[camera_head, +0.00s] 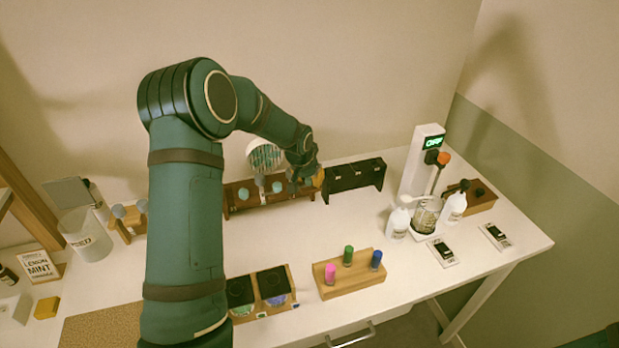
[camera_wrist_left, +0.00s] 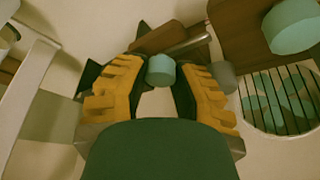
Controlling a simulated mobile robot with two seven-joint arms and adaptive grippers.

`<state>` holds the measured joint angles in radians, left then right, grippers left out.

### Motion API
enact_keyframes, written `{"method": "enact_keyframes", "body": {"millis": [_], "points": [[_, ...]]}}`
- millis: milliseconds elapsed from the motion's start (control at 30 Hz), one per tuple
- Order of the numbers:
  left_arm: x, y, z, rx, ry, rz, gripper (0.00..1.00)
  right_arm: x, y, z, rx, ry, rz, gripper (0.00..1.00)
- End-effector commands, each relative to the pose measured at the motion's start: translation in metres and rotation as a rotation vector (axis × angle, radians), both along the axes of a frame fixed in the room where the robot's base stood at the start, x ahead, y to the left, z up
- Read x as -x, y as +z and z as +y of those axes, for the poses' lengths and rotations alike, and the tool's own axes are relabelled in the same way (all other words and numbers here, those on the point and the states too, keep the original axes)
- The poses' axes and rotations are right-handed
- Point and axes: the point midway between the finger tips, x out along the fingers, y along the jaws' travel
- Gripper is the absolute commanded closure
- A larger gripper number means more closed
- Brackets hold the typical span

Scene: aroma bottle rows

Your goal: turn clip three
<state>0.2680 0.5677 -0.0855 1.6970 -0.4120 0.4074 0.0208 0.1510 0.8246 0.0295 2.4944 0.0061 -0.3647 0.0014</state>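A brown wooden rack (camera_head: 240,207) near the back of the table carries a row of small teal knobs (camera_head: 243,194). My left gripper (camera_head: 306,178) is at its right end, reaching down from above. In the left wrist view, the gripper (camera_wrist_left: 160,88) has its yellow fingers apart, with a teal knob (camera_wrist_left: 161,69) between their tips. I cannot tell whether either finger touches it. A metal rod (camera_wrist_left: 190,45) runs beside this knob. A larger-looking teal knob (camera_wrist_left: 291,26) is at upper right. Which knob is clip three is not marked. My right gripper is out of view.
A black rack (camera_head: 353,180) stands just right of the gripper. A white round grille (camera_head: 265,155) is behind the brown rack. A wooden block (camera_head: 348,280) with coloured vials is in front. A white stand (camera_head: 420,165) and bottles are at right. The middle table is clear.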

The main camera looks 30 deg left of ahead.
Motion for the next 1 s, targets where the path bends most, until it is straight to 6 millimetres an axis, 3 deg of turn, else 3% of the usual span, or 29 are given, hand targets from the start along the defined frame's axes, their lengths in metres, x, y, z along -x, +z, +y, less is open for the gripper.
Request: {"method": "enact_keyframes", "body": {"millis": [467, 1000], "points": [[0.0007, -0.0010, 0.0008, 0.002, -0.109, 0.002, 1.00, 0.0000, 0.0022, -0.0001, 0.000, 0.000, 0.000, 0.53], [0.0004, -0.0015, 0.0006, 0.004, -0.590, 0.000, 1.00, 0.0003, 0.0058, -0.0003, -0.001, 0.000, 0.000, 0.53]]}}
